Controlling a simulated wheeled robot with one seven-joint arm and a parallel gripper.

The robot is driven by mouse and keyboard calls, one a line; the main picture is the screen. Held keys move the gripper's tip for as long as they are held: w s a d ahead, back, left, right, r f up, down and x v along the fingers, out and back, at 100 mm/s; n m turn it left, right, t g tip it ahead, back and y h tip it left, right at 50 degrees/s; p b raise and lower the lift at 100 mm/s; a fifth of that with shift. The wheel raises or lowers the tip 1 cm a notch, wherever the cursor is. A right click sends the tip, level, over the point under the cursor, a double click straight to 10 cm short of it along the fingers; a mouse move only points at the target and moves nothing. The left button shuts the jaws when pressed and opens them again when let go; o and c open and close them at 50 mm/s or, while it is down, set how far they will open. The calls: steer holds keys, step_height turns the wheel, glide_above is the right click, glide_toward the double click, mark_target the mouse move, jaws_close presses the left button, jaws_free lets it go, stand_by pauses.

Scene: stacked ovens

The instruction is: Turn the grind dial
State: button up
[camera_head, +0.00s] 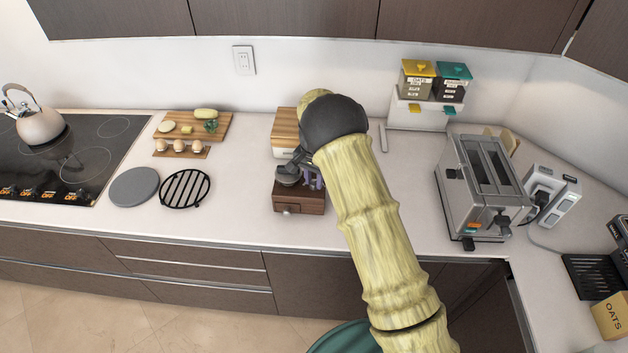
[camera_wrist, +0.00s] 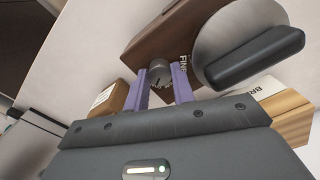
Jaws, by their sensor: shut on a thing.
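The grinder (camera_head: 298,200) is a small brown wooden box on the counter, below and left of my arm in the head view. In the wrist view its wooden body (camera_wrist: 160,37) carries a small grey grind dial (camera_wrist: 158,82) with marks, and the word FINE beside it. My gripper (camera_wrist: 160,70) has its two purple fingers on either side of the dial and is shut on it. In the head view my gripper (camera_head: 314,181) is at the top of the grinder, and my arm hides part of it; the dial cannot be made out there.
A wooden-lidded container (camera_head: 287,118) stands behind the grinder. A round black trivet (camera_head: 185,188) lies to its left. A silver toaster (camera_head: 480,185) stands to the right, and canisters (camera_head: 433,85) stand at the back. The counter in front of the toaster is clear.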

steer(key=shift+m, duration=0.3)
steer(key=o, duration=1)
steer(key=shift+r, duration=0.1)
